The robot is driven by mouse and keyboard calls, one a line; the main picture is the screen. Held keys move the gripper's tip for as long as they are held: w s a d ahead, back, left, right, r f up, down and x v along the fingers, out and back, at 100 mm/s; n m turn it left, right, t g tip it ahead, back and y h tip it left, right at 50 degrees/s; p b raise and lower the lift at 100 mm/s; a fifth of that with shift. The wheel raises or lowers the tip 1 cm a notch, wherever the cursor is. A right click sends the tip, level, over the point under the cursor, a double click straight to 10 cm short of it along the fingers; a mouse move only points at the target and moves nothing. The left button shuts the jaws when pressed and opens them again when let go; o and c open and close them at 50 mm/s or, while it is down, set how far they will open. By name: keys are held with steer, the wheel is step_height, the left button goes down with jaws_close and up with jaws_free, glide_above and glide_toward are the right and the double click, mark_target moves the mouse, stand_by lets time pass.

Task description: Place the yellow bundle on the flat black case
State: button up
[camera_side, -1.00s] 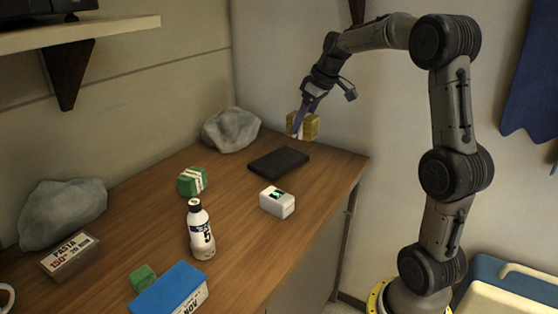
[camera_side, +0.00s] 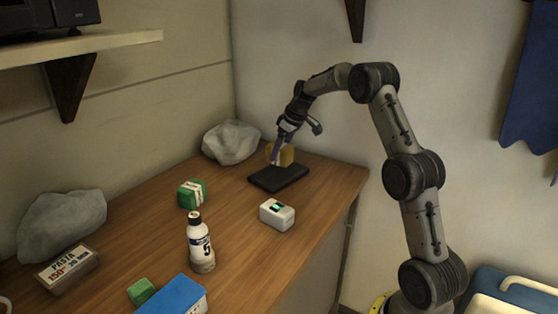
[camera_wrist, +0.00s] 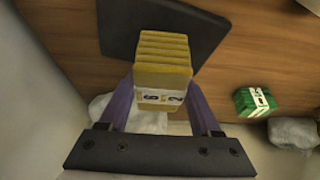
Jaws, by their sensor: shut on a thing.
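The yellow bundle (camera_side: 287,155) is a small block of stacked layers with a pale printed band, which shows in the wrist view (camera_wrist: 162,72). My gripper (camera_side: 276,160) is shut on it, with a purple finger on each side in the wrist view (camera_wrist: 160,100). The flat black case (camera_side: 278,178) lies on the table beneath the bundle; it also shows in the wrist view (camera_wrist: 205,32). The bundle is over the case or touching it; I cannot tell whether a gap is left. The fingers hide part of the bundle in the side view.
A grey rock-like lump (camera_side: 231,142) lies left of the case against the wall. A green banded bundle (camera_side: 192,194), a white box (camera_side: 277,214) and a white bottle (camera_side: 200,243) stand nearer the camera. The wooden table (camera_side: 240,215) is clear around the case's front.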

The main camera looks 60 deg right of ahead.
mark_target(279, 160)
steer(key=shift+w+d+f, duration=0.2)
steer(key=shift+w+f, duration=0.1)
steer(key=shift+f, duration=1.6)
steer(key=shift+f, duration=0.15)
steer(key=o, duration=1.5)
